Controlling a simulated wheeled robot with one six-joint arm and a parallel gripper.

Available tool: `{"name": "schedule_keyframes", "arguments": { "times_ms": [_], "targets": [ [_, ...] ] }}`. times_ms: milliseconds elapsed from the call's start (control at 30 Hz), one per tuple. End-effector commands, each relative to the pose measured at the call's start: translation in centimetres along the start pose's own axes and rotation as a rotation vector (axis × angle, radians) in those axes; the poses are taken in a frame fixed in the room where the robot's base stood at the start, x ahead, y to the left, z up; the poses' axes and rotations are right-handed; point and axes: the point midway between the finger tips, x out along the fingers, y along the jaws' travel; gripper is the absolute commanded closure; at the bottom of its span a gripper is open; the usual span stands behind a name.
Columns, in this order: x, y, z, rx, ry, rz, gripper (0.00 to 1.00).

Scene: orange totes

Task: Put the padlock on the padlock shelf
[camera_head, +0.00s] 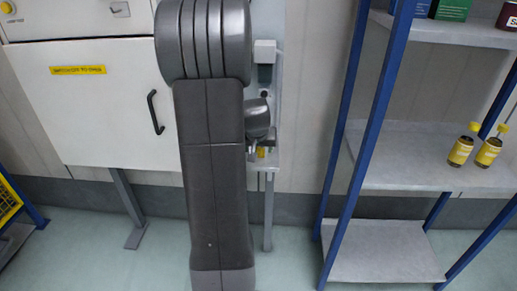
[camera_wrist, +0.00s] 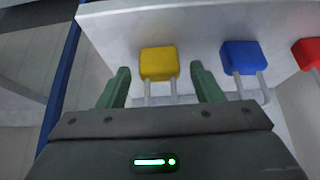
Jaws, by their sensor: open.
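A yellow padlock (camera_wrist: 158,63) lies on a pale shelf (camera_wrist: 200,22) in the wrist view, its shackle toward me. My gripper (camera_wrist: 160,70) is open, with one green finger on either side of the yellow padlock. I cannot tell whether the fingers touch it. A blue padlock (camera_wrist: 239,57) and a partly cut-off red padlock (camera_wrist: 307,53) sit to its right. In the head view, a small yellow piece, likely the same padlock (camera_head: 262,152), shows beside my gripper (camera_head: 254,152), mostly hidden by my arm.
A white cabinet (camera_head: 105,130) with a black handle stands at the left. A blue-framed shelving unit (camera_head: 400,150) at the right holds two yellow-labelled bottles (camera_head: 475,150) and a green box (camera_head: 452,9). Open floor (camera_head: 285,270) shows between them.

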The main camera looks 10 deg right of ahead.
Motion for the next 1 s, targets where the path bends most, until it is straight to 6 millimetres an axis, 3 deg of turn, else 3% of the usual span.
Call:
{"name": "schedule_keyframes", "arguments": {
  "times_ms": [300, 500, 700, 1000],
  "targets": [
    [-6.4, 0.0, -0.1, -0.001, 0.005, -0.001, 0.40],
    [-9.4, 0.0, -0.1, -0.001, 0.003, -0.001, 0.40],
    [-10.8, 0.0, 0.0, 0.000, 0.001, 0.000, 0.40],
    [-10.9, 0.0, 0.1, 0.000, -0.001, 0.000, 0.40]
  ]
}}
